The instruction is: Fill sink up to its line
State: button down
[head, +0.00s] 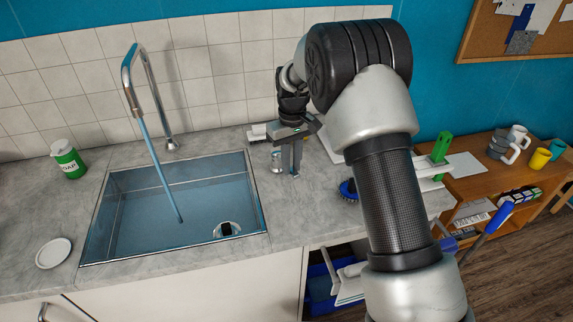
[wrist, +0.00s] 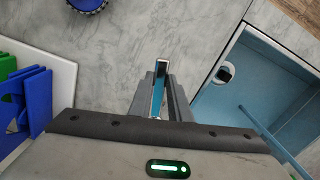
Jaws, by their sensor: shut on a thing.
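The sink (head: 253,187) is set in the grey counter and holds blue-tinted water (head: 150,222). A blue stream (head: 160,170) falls into it from the tall chrome tap (head: 128,88). A pale line runs along the sink's inner walls; I cannot tell exactly how the water stands against it. My gripper (head: 287,163) is on the counter right of the sink. In the wrist view, my gripper (wrist: 160,92) is shut on an upright shiny metal lever (wrist: 159,88). The lever's base is mostly hidden by the fingers.
A dark piece on a pale round fitting (head: 227,229) shows in the sink. A green-and-white soap container (head: 67,160) and white dish (head: 54,253) lie left. A blue round brush (head: 348,190) lies right of my gripper. A wooden shelf with mugs (head: 500,147) stands further right.

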jog(key=shift+w+d+n, duration=0.65)
jog(key=shift+d+n, duration=0.15)
jog(key=shift+n, duration=0.3)
jog(key=shift+w+d+n+p, duration=0.2)
jog(key=shift+w+d+n, duration=0.15)
jog(key=shift+n, duration=0.25)
jog(key=shift+w+d+n+p, duration=0.2)
jog(key=shift+w+n, duration=0.15)
jog(key=shift+n, duration=0.25)
jog(key=c, duration=1.6)
grip_release()
jog(key=shift+c, duration=0.2)
jog(key=shift+r, duration=0.1)
notch_tip(320, 180, up, 17)
jog(key=shift+r+p, duration=0.15)
jog(key=shift+p, duration=0.25)
